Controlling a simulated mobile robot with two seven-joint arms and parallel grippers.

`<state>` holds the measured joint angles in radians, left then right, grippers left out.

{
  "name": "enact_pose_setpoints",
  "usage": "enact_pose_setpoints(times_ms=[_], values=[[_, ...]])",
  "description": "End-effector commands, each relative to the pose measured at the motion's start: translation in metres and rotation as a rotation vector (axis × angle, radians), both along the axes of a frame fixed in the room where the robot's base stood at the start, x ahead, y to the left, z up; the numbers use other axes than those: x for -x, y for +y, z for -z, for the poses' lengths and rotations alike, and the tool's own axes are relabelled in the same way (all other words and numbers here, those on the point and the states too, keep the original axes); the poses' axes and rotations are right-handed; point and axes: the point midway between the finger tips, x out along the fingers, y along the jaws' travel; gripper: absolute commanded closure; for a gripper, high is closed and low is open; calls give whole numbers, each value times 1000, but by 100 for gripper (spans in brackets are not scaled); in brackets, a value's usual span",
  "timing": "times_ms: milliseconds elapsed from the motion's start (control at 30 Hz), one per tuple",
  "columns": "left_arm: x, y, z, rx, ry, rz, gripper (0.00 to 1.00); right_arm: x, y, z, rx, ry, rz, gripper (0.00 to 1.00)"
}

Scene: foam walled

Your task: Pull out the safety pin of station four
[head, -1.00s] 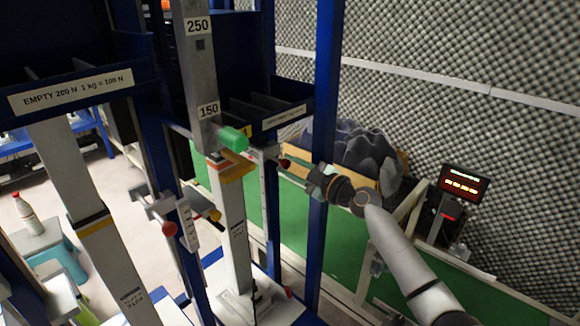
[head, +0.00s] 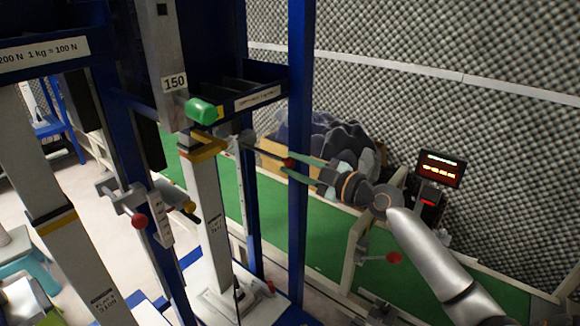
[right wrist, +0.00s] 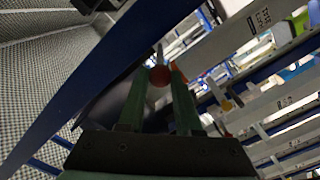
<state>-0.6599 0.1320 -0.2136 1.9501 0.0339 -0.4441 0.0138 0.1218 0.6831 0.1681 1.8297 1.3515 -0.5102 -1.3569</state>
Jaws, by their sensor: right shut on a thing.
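The safety pin is a thin dark rod with a red ball knob (head: 289,162), on the column whose plate reads 150. The rod runs left towards a grey bracket (head: 244,138) below the green handle (head: 204,110). I cannot tell whether its tip is still inside the bracket. My right gripper (head: 290,166) reaches in from the right across the blue post, its green fingers shut on the red knob. In the right wrist view the knob (right wrist: 160,76) sits between the fingertips. My left gripper is not in view.
A blue post (head: 299,220) stands right beside the fingers. Another red knob (head: 140,221) is on the column to the left, and one more (head: 394,257) is at lower right. A display (head: 440,168) stands near the foam wall. Green floor (head: 330,245) lies below.

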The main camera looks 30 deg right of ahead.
Motion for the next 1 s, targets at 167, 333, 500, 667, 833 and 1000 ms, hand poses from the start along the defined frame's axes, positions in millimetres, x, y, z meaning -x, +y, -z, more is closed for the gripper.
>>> enact_pose_setpoints(times_ms=[167, 333, 500, 667, 833, 1000], values=[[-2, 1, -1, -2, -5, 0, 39, 0, -1, 3, 2, 8, 0, 64], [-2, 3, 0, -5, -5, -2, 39, 0, 0, 2, 1, 6, -1, 54], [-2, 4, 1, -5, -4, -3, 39, 1, 0, 2, 1, 5, -1, 54], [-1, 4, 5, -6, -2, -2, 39, 9, -3, 3, 1, 5, -1, 54], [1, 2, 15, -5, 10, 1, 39, 31, -11, 6, 3, 7, -1, 54], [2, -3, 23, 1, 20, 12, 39, 58, -20, 6, 3, 7, 1, 54]])
